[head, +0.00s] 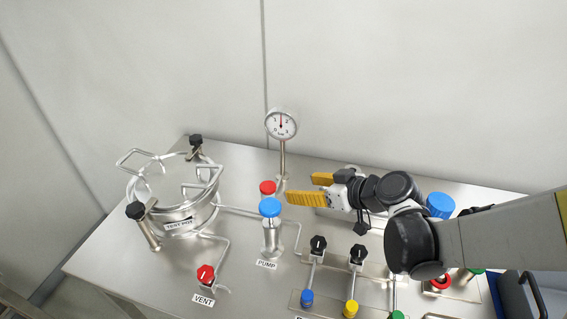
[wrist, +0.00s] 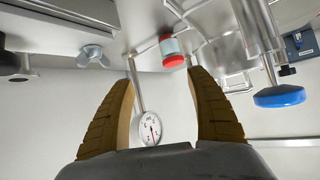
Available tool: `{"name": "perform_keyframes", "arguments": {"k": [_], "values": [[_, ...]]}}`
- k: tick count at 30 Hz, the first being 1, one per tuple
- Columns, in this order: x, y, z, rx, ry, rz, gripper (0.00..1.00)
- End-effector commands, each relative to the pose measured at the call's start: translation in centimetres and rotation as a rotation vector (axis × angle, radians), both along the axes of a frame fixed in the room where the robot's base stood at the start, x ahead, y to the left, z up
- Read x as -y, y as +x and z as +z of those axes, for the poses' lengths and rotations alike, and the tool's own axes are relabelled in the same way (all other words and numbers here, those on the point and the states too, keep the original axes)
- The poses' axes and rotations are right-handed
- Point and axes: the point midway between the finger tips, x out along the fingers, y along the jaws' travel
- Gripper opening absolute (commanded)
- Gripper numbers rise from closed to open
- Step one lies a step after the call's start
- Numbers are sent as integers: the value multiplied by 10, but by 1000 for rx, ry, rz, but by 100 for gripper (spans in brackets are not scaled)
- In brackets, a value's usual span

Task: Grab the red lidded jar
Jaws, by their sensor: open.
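The red lidded jar (head: 268,187) stands on the steel bench in the head view. Its red lid shows just behind the blue pump knob, which hides most of its body. In the wrist view the jar (wrist: 173,52) appears upside down, with a clear body and pale blue contents, beyond the fingertips and closer to the right finger. My gripper (head: 300,188) is open and empty, its yellow fingers pointing left, to the right of the jar. In the wrist view the gripper (wrist: 160,78) has a wide gap between its fingers. Neither finger appears to touch the jar.
The pump with its blue knob (head: 270,208) stands directly in front of the jar. A pressure gauge (head: 281,125) rises on a stem behind it. A steel test pot (head: 178,214) is at left, joined by pipes. Black-handled valves (head: 318,245) stand at front right.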

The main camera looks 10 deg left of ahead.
Motion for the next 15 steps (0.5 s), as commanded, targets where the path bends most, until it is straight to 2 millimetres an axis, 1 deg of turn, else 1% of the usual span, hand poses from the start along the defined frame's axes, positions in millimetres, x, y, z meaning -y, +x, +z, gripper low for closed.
{"name": "perform_keyframes", "arguments": {"k": [1, 3, 8, 15], "values": [[-12, 5, -11, 30, 21, 37, 66], [-25, 8, -20, 73, 47, 78, 66], [-39, 11, -30, 127, 79, 125, 66], [-60, 18, -41, 137, 85, 134, 66]]}}
